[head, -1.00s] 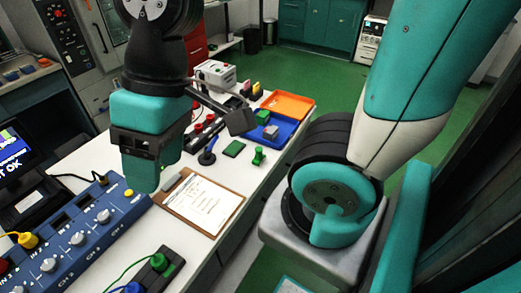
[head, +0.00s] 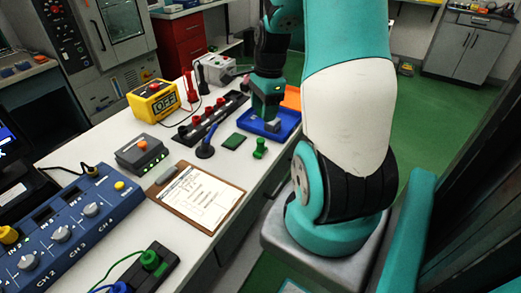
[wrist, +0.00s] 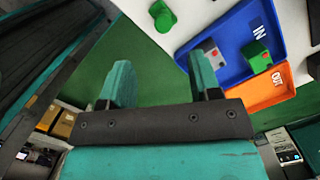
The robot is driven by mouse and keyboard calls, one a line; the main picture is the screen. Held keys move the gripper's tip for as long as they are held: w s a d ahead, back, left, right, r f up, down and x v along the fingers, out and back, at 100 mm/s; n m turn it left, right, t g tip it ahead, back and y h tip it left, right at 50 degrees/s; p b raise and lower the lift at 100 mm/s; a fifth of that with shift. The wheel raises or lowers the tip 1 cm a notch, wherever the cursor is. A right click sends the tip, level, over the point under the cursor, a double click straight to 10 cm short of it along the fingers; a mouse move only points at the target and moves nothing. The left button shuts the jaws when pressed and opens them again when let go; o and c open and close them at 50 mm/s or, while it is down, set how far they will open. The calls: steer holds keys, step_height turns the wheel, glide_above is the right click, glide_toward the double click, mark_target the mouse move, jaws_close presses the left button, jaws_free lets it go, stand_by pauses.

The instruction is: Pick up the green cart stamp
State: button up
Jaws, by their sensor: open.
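The green stamp (head: 260,148), a small knob on a wider base, stands upright near the right edge of the white bench in the head view. A green stamp-like piece (wrist: 162,16) also shows at the top of the wrist view, on the bench edge. My gripper (wrist: 163,80) is open and empty, with its two teal fingers apart over the green floor beyond the bench edge. In the head view my gripper (head: 265,118) appears in front of the blue tray, behind the stamp. Nothing is between the fingers.
A blue tray (wrist: 226,69) marked IN holds a grey block and a green block. An orange tray (wrist: 265,98) marked OUT lies beside it.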

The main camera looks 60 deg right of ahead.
mark_target(261, 139)
steer(key=f, duration=0.7)
steer(key=shift+w+a, duration=0.25)
steer(key=shift+a, duration=0.1)
steer(key=shift+w+d+f, duration=0.1)
steer(key=shift+d+f, duration=0.05)
steer(key=shift+f, duration=2.6)
steer(key=c, duration=1)
